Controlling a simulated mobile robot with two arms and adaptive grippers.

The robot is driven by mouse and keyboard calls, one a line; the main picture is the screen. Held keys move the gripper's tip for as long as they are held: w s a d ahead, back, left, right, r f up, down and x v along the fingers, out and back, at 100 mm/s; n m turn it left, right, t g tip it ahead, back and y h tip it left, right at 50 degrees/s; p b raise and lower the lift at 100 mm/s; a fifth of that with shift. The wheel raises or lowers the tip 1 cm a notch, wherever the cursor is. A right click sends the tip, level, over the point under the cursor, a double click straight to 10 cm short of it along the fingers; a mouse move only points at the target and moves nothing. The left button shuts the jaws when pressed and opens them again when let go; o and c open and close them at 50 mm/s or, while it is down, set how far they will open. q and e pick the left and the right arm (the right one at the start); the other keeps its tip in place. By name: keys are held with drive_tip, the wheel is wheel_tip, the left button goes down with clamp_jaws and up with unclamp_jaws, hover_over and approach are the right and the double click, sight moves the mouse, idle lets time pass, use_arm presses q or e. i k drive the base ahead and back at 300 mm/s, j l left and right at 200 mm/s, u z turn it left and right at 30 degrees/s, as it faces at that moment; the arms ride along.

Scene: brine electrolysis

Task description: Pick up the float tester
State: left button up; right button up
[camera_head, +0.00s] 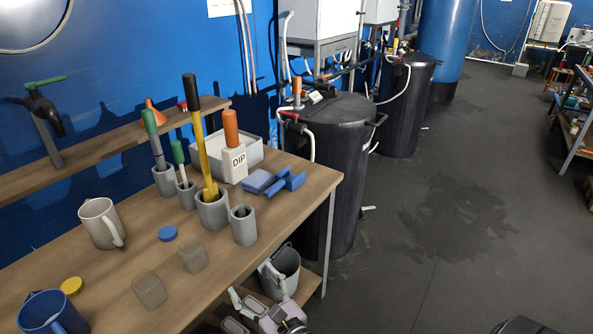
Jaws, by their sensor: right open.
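No label marks the float tester, and I cannot tell which upright tool it is. A yellow rod with a black grip (205,140) stands in a grey cup (212,211) on the wooden bench (200,285). Green-handled tools (152,135) stand in smaller grey cups (165,181) behind it to the left. An orange-handled tool (231,128) stands in a white holder marked DIP (233,165). My right gripper (238,309) is open and empty at the bottom, beyond the bench's front edge and well below these tools. My left gripper is out of view.
A white jug (101,223), a blue jug (48,315), translucent blocks (150,290) and a blue lid (168,233) stand on the bench. A grey cup (243,226) and blue parts (288,180) are near its edge. Black tanks (335,150) stand beyond; floor at right is open.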

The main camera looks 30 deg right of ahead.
sight(233, 154)
drive_tip(key=z, duration=0.65)
drive_tip(key=u, duration=1.3)
drive_tip(key=z, duration=1.3)
